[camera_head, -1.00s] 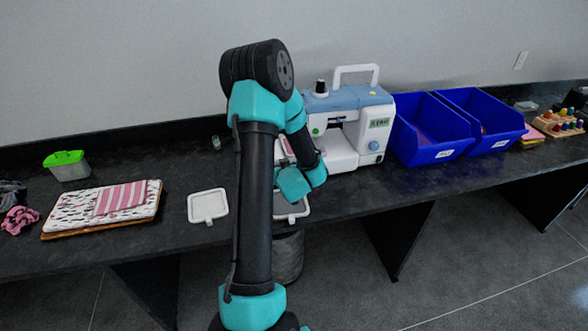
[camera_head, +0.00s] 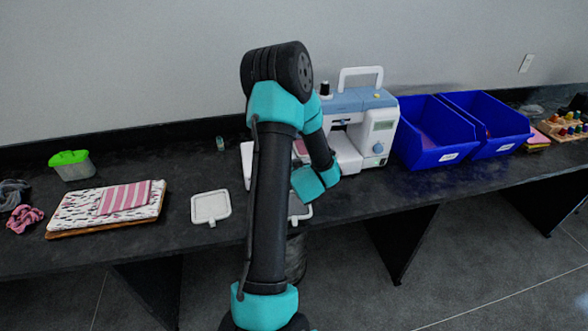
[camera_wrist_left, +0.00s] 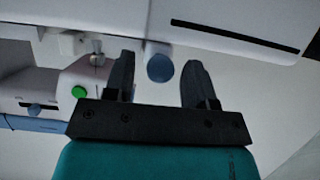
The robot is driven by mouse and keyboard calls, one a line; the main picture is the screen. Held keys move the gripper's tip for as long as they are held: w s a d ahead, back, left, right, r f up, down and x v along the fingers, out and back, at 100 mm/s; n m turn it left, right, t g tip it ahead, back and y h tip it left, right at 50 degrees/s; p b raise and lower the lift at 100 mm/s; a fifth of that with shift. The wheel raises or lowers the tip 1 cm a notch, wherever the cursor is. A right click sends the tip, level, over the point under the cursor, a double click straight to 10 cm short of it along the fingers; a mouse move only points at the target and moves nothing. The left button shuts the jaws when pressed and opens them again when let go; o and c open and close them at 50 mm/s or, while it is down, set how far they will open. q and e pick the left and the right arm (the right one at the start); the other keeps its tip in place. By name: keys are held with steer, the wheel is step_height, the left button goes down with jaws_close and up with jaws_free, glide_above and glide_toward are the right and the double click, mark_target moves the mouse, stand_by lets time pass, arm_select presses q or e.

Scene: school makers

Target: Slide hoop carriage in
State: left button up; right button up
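The white and blue sewing machine (camera_head: 352,105) stands at the back of the dark table. My left arm crosses in front of it and hides its left part. A white flat edge (camera_head: 246,168) shows just left of my arm; I cannot tell whether it belongs to the hoop carriage. The hoop is mostly hidden. In the left wrist view, my left gripper (camera_wrist_left: 158,78) has its fingers apart, close to white machine parts. A round blue-grey knob (camera_wrist_left: 160,68) shows between the fingertips; contact cannot be told. A green button (camera_wrist_left: 78,92) is to the left. My right gripper is out of view.
A small white frame (camera_head: 211,207) lies left of my arm; another (camera_head: 303,212) is partly hidden by it. Fabric on a board (camera_head: 75,211) and a green-lidded box (camera_head: 72,168) are at left. Blue bins (camera_head: 430,155) stand close on the machine's right.

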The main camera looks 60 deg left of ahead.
arm_select(q)
steer(key=shift+d, duration=0.15)
steer(key=v, duration=1.7)
steer(key=w+d+f+m+t+h, duration=0.4)
steer(key=w+d+f+m+h, duration=0.2)
steer(key=w+d+f+h, duration=0.6)
steer(key=s+d+f+m+g+h, duration=0.2)
steer(key=d+f+m+g, duration=0.1)
steer(key=d+f, duration=0.5)
steer(key=s+d+f+m+g+h, duration=0.3)
steer(key=d+f, duration=0.5)
steer(key=d, duration=0.4)
steer(key=shift+s+d+m, duration=0.25)
steer(key=shift+s+m, duration=0.05)
steer(key=shift+m, duration=0.4)
